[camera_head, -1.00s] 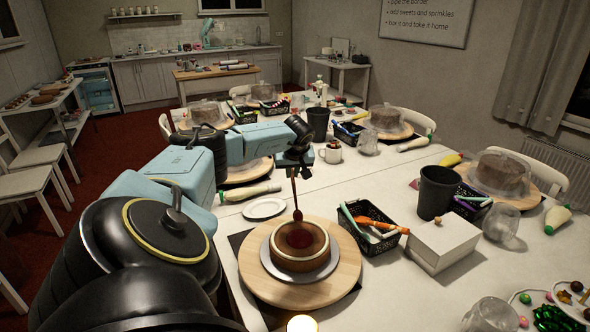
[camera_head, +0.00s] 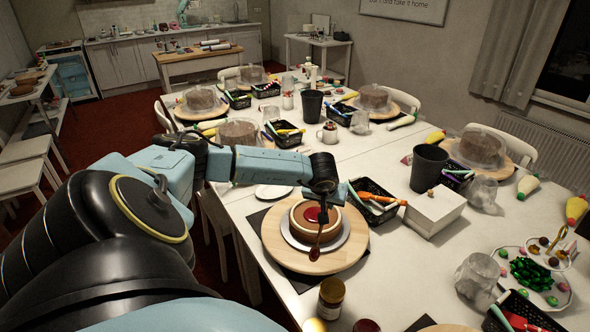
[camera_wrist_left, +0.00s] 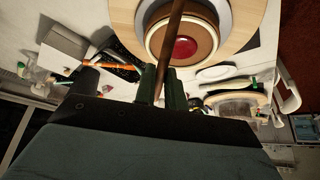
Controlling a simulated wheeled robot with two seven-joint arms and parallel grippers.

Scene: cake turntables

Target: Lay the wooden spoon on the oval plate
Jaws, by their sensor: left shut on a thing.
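My left gripper (camera_head: 325,188) is shut on the wooden spoon (camera_head: 319,235) and holds it hanging down in front of the cake (camera_head: 299,227). The spoon's dark reddish bowl points down. In the left wrist view the spoon's handle (camera_wrist_left: 170,42) runs up from between the fingers (camera_wrist_left: 161,88), across the red-centred cake. The white oval plate (camera_head: 272,192) lies on the table to the left of the gripper, behind the turntable and partly covered by my arm. It seems empty. My right gripper is not in view.
The cake stands on a round wooden turntable (camera_head: 271,238). A jar (camera_head: 331,298) stands in front of it. A black basket (camera_head: 372,200) with tools and a white box (camera_head: 434,212) are to the right. Some white table (camera_head: 395,270) is clear at the front right.

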